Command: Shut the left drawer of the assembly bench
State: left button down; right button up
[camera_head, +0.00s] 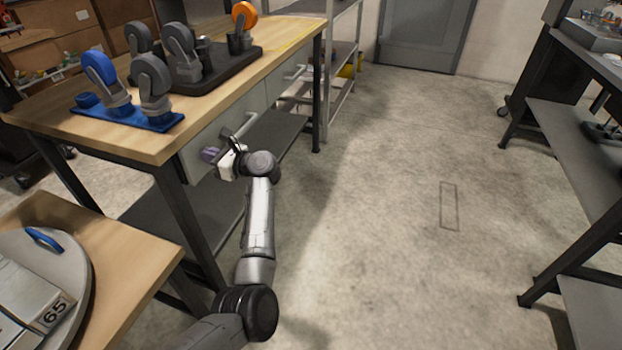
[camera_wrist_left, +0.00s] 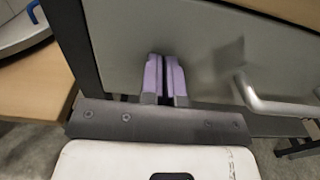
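The assembly bench (camera_head: 255,75) stands on the left with two grey drawers under its wooden top. The left drawer (camera_head: 203,140) is the nearer one, with a bar handle (camera_head: 247,124); its handle also shows in the left wrist view (camera_wrist_left: 275,106). Its front looks about level with the bench edge; any small gap is hard to judge. My left gripper (camera_head: 210,154) is at the left part of this drawer's front, off the handle. Its purple fingers (camera_wrist_left: 166,78) are together, empty, pointing at the grey front (camera_wrist_left: 205,50); contact cannot be told. My right gripper is not in view.
The farther drawer's handle (camera_head: 296,72) shows beyond. A wooden table with a round grey tray (camera_head: 78,262) is at lower left. The floor (camera_head: 390,200) to the right is clear.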

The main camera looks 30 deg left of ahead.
pick_arm(q)
jog(key=p+v, duration=0.2)
jog(key=v, duration=1.2)
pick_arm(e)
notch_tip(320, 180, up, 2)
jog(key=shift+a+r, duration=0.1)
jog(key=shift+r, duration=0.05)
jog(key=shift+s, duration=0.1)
